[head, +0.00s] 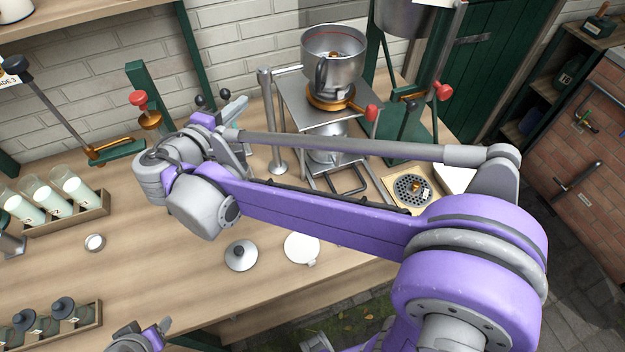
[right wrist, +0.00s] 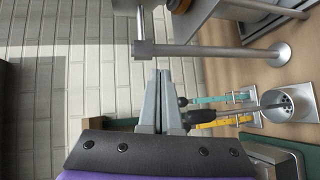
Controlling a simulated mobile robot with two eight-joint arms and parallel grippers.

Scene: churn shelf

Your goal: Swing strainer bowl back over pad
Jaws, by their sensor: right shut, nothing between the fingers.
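The steel strainer bowl (head: 333,50) has a red line round its rim and a small brass part inside. It sits high on the metal stand, above an orange ring, and a short arm joins it to the upright post (head: 270,115). In the right wrist view the post (right wrist: 215,50) lies sideways, just beyond my fingertips. My right gripper (head: 240,104) is shut and empty, left of the post; its fingers also show in the right wrist view (right wrist: 160,78). My left gripper (head: 145,336) is at the lower left edge, partly cut off. I cannot tell which surface is the pad.
A square tray (head: 393,204) with a perforated dark disc lies right of the stand. Bottle crates (head: 65,220) stand left. My right arm crosses the bench and hides part of it.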

